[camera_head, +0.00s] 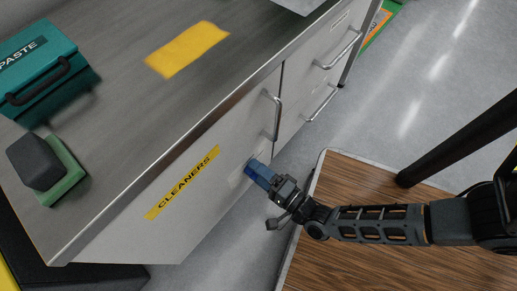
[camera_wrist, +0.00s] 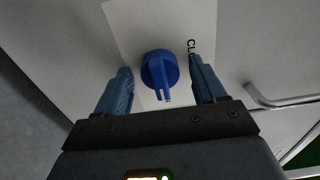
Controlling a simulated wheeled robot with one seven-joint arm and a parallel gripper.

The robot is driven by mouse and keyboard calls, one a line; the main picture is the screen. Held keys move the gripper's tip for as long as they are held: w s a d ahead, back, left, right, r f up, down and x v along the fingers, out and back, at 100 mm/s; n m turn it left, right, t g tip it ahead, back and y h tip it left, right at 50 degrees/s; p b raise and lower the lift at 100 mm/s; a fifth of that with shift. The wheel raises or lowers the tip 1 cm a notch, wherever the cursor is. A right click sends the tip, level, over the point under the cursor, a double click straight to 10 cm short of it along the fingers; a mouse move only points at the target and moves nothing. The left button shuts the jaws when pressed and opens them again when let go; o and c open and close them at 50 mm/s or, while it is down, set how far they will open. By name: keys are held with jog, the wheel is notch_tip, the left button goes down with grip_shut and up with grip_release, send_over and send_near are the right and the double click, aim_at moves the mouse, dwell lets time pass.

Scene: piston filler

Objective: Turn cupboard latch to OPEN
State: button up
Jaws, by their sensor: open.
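The blue cupboard latch (camera_wrist: 160,72) is a round knob with a raised grip bar, on a white plate (camera_wrist: 128,22). The plate has partly hidden lettering starting "CL" to the right of the knob. The bar points toward the bottom of the wrist view. My gripper (camera_wrist: 161,78) is open, with one blue finger on each side of the knob and visible gaps between. In the head view, my gripper (camera_head: 257,170) is at the cupboard door (camera_head: 212,208), right of its yellow CLEANERS label (camera_head: 183,183). There the latch is hidden or cannot be told from the blue fingers.
A door handle (camera_head: 272,114) stands out just right of the latch, also at the right of the wrist view (camera_wrist: 282,101). Drawers with handles lie beyond. A wood-topped surface (camera_head: 345,250) is under my arm. The countertop holds a teal PASTE box (camera_head: 40,75) and a sponge (camera_head: 66,178).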

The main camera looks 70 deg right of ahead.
jog(key=p+v, duration=0.1)
jog(key=v, duration=0.6)
jog(key=shift+s, duration=0.35)
jog(key=shift+a, duration=0.1)
